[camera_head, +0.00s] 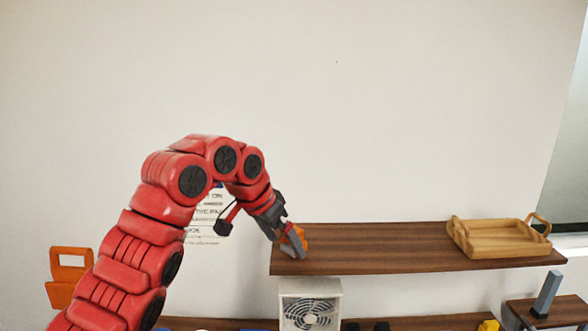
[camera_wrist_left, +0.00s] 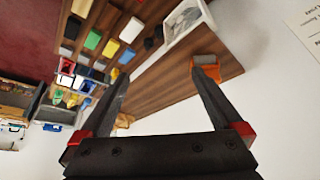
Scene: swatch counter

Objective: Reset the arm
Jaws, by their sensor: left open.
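My red left arm comes in from the left in the head view and bends down to its left gripper (camera_head: 291,243), at the left end of the upper brown shelf (camera_head: 390,245). In the left wrist view the two dark fingers of this gripper (camera_wrist_left: 161,70) stand wide apart, with nothing held between them. A small orange object (camera_wrist_left: 206,70) is beside the right-hand fingertip in that view. It also shows in the head view, partly hidden by the gripper (camera_head: 302,234). I cannot tell if they touch. My right gripper is not in view.
A wooden tray (camera_head: 500,250) with handles stands at the shelf's right end; the shelf's middle is clear. A white fan (camera_head: 310,303) is below the shelf. An orange handled object (camera_head: 70,265) is at far left. Several coloured blocks (camera_wrist_left: 110,47) show in the wrist view.

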